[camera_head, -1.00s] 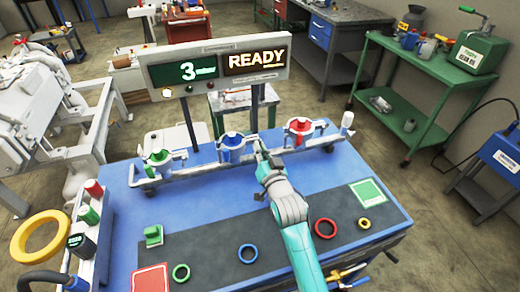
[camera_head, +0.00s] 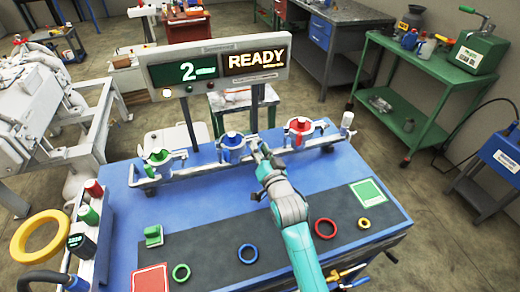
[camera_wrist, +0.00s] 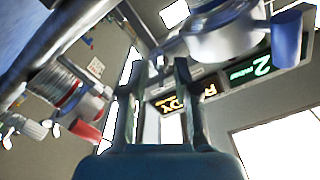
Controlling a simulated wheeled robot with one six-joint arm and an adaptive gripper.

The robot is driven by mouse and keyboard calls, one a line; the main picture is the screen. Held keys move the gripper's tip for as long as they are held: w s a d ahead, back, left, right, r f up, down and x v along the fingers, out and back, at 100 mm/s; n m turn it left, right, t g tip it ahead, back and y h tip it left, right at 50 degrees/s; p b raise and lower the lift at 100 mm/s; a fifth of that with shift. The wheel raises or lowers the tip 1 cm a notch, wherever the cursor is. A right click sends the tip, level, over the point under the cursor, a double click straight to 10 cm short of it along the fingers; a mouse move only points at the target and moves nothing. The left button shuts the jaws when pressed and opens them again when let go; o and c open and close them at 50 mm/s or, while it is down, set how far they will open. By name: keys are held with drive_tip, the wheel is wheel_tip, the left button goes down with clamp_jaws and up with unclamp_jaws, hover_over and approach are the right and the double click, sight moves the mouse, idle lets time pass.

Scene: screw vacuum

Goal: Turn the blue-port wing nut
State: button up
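The blue port (camera_head: 232,147) sits on the rail at the back of the blue bench, between the green port (camera_head: 157,160) and the red port (camera_head: 300,130). My gripper (camera_head: 259,149) is just right of the blue port, beside its clamp. In the wrist view my gripper (camera_wrist: 156,78) has its two fingers apart, with a gap between them. A blue part of the port (camera_wrist: 287,38) shows at upper right there, and the red port (camera_wrist: 85,122) at left. I cannot make out the wing nut clearly or tell whether the fingers touch it.
A display (camera_head: 215,66) behind the rail reads "2" and "READY". Coloured rings, including a blue ring (camera_head: 248,254), lie on the dark mat in front. A green block (camera_head: 153,236) stands at left. My arm crosses the bench's middle.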

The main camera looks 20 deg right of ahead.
drive_tip(key=s, duration=1.2)
idle(0.6)
